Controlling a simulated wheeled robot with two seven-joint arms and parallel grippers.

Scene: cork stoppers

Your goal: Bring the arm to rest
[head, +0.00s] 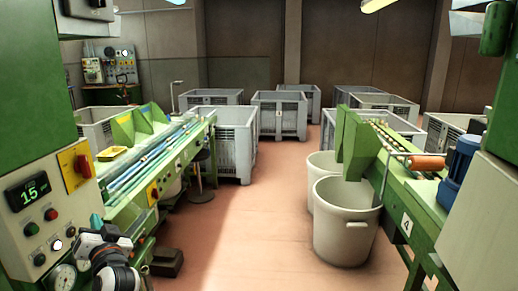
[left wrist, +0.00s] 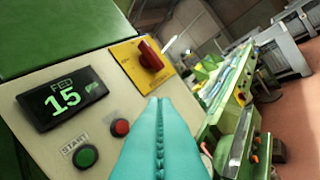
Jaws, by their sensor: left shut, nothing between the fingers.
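My left gripper (head: 97,222) shows at the lower left of the head view, in front of the green machine's control panel (head: 40,215). In the left wrist view its teal fingers (left wrist: 160,105) are pressed together with nothing between them. They point toward the panel, which carries a display reading 15 (left wrist: 62,100), a green start button (left wrist: 85,156), a red button (left wrist: 120,128) and a red rotary switch (left wrist: 149,55) on a yellow plate. I cannot tell whether the fingertips touch the panel. My right gripper is not in view.
A green conveyor machine (head: 150,165) runs back on the left. Another green machine (head: 410,185) with a blue motor (head: 460,160) stands on the right, beside two white bins (head: 345,235). Grey crates (head: 280,115) stand at the back. The reddish floor (head: 255,220) between the machines is clear.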

